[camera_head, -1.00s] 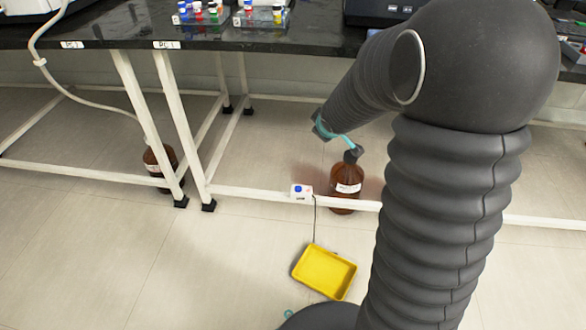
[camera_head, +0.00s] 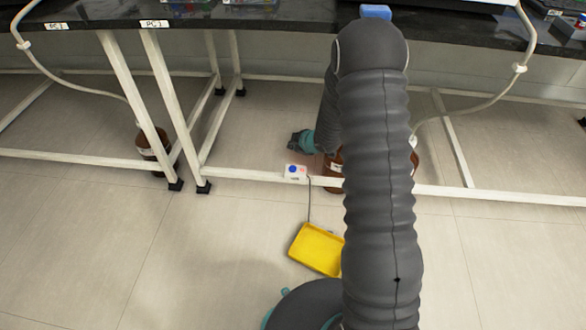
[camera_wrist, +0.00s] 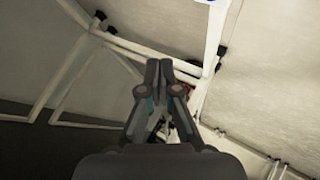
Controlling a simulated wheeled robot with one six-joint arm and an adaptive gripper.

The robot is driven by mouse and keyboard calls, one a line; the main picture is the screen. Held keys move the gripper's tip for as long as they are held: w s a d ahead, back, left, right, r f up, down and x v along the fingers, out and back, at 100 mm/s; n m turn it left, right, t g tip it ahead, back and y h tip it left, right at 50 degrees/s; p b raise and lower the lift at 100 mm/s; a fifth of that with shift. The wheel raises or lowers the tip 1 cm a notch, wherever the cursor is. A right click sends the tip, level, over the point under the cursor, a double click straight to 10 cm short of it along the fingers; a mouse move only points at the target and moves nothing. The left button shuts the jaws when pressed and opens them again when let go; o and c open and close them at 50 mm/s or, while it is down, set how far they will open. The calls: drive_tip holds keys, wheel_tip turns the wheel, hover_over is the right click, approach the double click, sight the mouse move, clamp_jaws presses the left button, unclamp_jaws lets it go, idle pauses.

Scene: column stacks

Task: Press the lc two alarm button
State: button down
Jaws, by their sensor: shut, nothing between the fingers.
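A small white box (camera_head: 295,172) with a blue round button (camera_head: 293,169) sits on the white lower rail of the bench in the head view. Its label is too small to read, so I cannot confirm it is the lc two alarm. My gripper (camera_head: 294,141) is just behind and above the box in the head view, apart from it in the picture, partly hidden by my arm. In the wrist view my gripper (camera_wrist: 159,66) has its fingertips together with nothing between them. A bit of blue shows at that view's top edge; I cannot tell what it is.
A yellow tray (camera_head: 316,250) lies on the floor below the box, with a dark cable above it. Brown bottles (camera_head: 333,168) stand behind the rail, partly hidden by my arm. White bench legs (camera_head: 174,105) stand left. Open floor (camera_head: 200,265) lies in front.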

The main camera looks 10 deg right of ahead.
drive_tip(key=shift+f, duration=0.1)
drive_tip(key=b, duration=0.6)
hover_over(293, 169)
wheel_tip(293, 169, down, 7)
drive_tip(key=shift+s+r, duration=0.1)
drive_tip(key=shift+f, duration=0.9)
drive_tip(key=shift+f, duration=0.1)
idle(0.4)
drive_tip(key=shift+f, duration=0.3)
drive_tip(key=shift+f, duration=0.4)
idle(0.9)
drive_tip(key=shift+r, duration=0.15)
drive_tip(key=shift+r+p, duration=0.3)
drive_tip(key=shift+r, duration=0.35)
